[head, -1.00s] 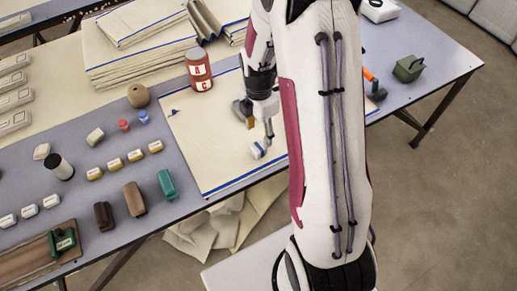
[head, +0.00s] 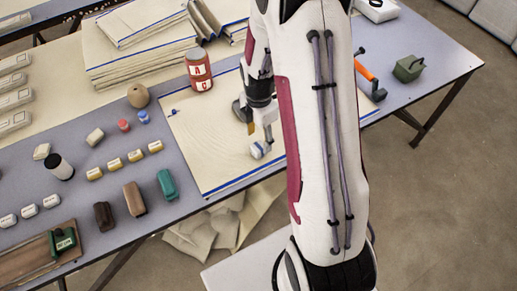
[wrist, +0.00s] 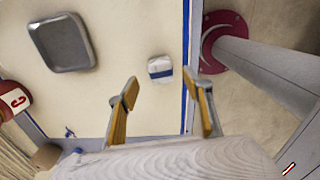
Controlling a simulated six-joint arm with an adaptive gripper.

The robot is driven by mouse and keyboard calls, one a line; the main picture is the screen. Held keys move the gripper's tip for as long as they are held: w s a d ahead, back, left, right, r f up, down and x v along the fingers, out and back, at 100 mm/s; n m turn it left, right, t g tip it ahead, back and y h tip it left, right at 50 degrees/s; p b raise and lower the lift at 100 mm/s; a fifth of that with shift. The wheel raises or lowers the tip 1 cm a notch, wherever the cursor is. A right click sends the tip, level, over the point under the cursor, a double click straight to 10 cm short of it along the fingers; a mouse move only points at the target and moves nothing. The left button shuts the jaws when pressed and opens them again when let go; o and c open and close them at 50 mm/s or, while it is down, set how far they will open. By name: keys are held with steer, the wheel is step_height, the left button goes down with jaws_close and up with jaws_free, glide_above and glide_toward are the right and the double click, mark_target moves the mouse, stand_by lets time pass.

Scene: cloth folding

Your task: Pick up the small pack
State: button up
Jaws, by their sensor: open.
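The small pack (head: 259,150), white with a blue band, lies on the cream cloth (head: 215,172) near its front right part. My gripper (head: 259,131) is close to it, pointing down and partly hidden by my arm. In the wrist view the fingers (wrist: 160,79) are open and apart. The pack (wrist: 160,67) shows between and just beyond the fingertips, with nothing held. I cannot tell how high the fingertips are above the cloth.
A dark grey square object (wrist: 62,42) lies on the cloth left of the pack in the wrist view. A red can (head: 199,70) stands at the cloth's back edge. Several small blocks (head: 114,163) line the table to the left. The cloth's front left is clear.

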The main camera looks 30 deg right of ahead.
mark_target(259, 146)
steer(key=shift+s+a+f, duration=0.15)
steer(key=shift+f, duration=2.45)
steer(key=c, duration=1.2)
